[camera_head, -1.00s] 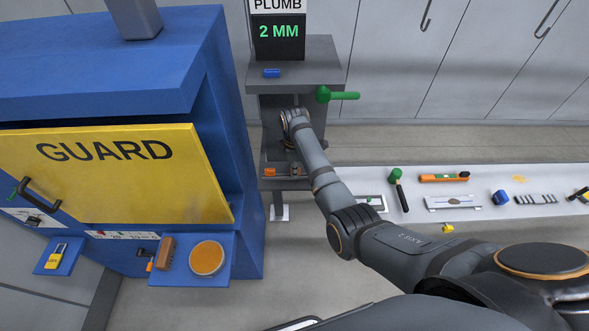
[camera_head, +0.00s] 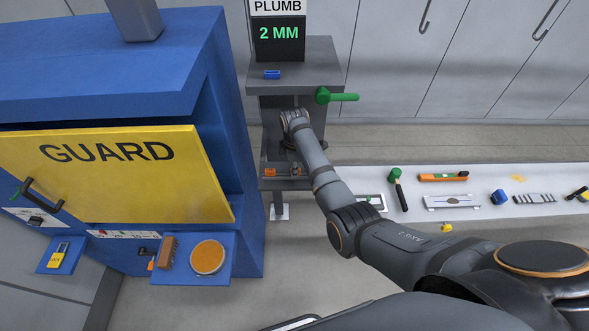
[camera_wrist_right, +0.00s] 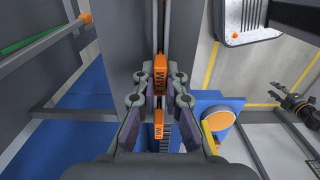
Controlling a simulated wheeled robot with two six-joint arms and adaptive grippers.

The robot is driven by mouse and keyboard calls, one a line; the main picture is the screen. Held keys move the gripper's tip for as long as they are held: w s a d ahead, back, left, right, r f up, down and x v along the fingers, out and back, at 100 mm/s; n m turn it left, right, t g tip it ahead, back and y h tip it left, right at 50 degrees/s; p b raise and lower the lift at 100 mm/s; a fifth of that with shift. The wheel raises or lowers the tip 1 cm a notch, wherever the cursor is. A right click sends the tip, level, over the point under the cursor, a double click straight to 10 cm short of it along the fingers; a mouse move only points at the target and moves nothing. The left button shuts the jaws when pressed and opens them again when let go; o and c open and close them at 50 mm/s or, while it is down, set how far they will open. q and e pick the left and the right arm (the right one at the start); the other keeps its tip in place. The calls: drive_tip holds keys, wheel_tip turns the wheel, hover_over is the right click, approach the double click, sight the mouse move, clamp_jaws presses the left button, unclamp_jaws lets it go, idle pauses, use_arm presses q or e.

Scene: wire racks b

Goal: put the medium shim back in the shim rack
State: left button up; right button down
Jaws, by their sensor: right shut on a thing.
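In the right wrist view, my right gripper (camera_wrist_right: 160,88) is shut on an orange tab marked with a number and "MM" (camera_wrist_right: 160,72), which I take to be the medium shim; its digit is hard to read. A smaller orange tab marked "1 MM" (camera_wrist_right: 157,126) shows lower between the fingers. In the head view my right gripper (camera_head: 288,147) is at the grey stand (camera_head: 320,73) under the "2 MM" display, mostly hidden by my arm. An orange piece (camera_head: 270,172) sits on the stand's low shelf. I cannot tell for certain which thing is the shim rack.
A green lever (camera_head: 340,96) sticks out from the stand, close to my right arm. The blue cabinet with its yellow guard (camera_head: 110,180) stands at the left. A white bench (camera_head: 420,205) with several tools lies at the right, beyond my arm.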

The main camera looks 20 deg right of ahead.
drive_tip(key=c, duration=1.3)
unclamp_jaws()
drive_tip(key=shift+c, duration=0.2)
wheel_tip(320, 180, up, 12)
